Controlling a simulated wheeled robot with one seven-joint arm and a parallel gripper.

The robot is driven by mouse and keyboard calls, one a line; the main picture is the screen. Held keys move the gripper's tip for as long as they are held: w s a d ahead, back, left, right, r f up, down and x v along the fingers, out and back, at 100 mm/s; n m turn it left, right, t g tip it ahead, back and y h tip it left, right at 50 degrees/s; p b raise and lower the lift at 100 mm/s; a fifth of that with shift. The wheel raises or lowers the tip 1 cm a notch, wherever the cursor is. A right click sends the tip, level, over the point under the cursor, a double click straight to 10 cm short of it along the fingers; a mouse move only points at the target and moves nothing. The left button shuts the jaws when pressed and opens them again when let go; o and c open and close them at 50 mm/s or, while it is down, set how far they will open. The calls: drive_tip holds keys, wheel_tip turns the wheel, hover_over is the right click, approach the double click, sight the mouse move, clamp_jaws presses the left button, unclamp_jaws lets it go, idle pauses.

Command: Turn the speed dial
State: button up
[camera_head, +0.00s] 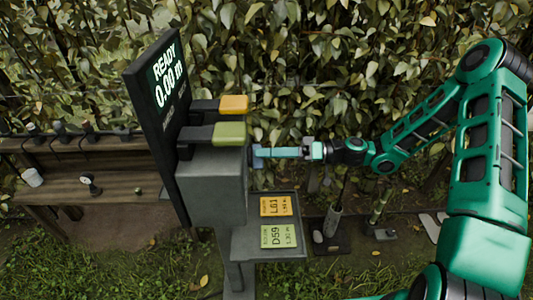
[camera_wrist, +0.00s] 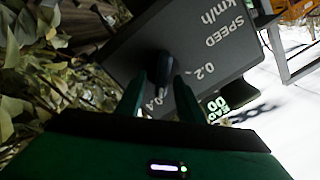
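The speed dial (camera_wrist: 159,66) is a dark knob on a dark grey panel (camera_wrist: 205,50) marked "SPEED km/h", with 0.2 and 0.4 readable around it. In the wrist view my gripper (camera_wrist: 158,82) points at the dial, with one green finger on each side of it. The fingers stand apart, and a gap shows between each fingertip and the knob. In the head view my gripper (camera_head: 262,157) is at the right side of the grey console (camera_head: 212,190); the dial is hidden there.
A black screen (camera_head: 166,85) reads "READY 0.00 m". An orange paddle (camera_head: 234,104) and a green paddle (camera_head: 229,133) stick out above my gripper. A tray (camera_head: 292,204) with orange and green cards is below. A wooden bench (camera_head: 110,188) stands left, and leafy growth fills the back.

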drive_tip(key=d, duration=1)
drive_tip(key=shift+s+d, duration=0.2)
drive_tip(key=shift+d, duration=0.2)
drive_tip(key=shift+f, duration=0.15)
